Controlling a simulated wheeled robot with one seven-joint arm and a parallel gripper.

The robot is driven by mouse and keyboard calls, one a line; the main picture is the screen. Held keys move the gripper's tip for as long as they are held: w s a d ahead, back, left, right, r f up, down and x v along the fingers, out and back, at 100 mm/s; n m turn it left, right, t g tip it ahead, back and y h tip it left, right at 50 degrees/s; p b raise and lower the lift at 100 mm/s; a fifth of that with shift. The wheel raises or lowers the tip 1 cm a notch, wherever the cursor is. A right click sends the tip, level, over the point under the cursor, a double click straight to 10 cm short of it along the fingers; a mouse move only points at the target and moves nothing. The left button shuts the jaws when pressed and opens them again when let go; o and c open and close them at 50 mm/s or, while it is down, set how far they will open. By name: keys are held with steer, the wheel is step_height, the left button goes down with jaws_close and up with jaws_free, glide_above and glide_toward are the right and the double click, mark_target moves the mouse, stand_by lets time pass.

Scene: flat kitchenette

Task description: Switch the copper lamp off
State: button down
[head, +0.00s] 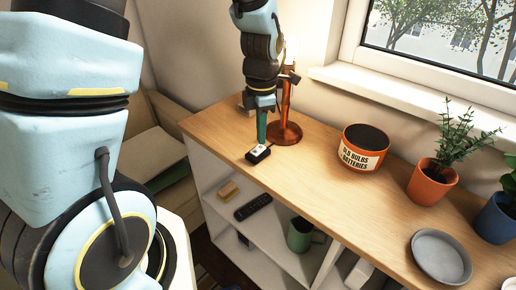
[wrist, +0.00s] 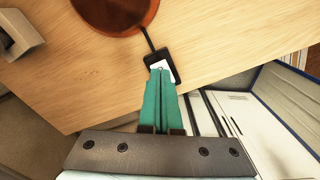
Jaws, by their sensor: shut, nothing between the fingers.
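The copper lamp (head: 286,132) stands upright near the back of the wooden counter; its upper part is partly hidden by my arm, and a bright glow shows there. In the wrist view its round copper base (wrist: 115,12) is at the top. A cord runs from the base to a small black switch box (head: 258,153) with a white rocker, near the counter's front edge. The switch also shows in the wrist view (wrist: 176,58). My gripper (head: 261,139) has teal fingers, shut and empty. Its tips (wrist: 160,71) are at the white rocker; I cannot tell whether they press it.
A red-orange bin for old bulbs and batteries (head: 365,148), a potted plant (head: 433,186) and a grey dish (head: 441,256) stand to the right on the counter (head: 330,185). Shelves below hold a remote (head: 253,207), a sponge (head: 228,190) and a green mug (head: 300,236).

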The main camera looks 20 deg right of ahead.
mark_target(261, 147)
steer(key=shift+f+b, duration=0.6)
steer(key=shift+f, duration=0.35)
stand_by(0.4)
steer(key=shift+r+p, duration=3.15)
steer(key=shift+r, duration=0.4)
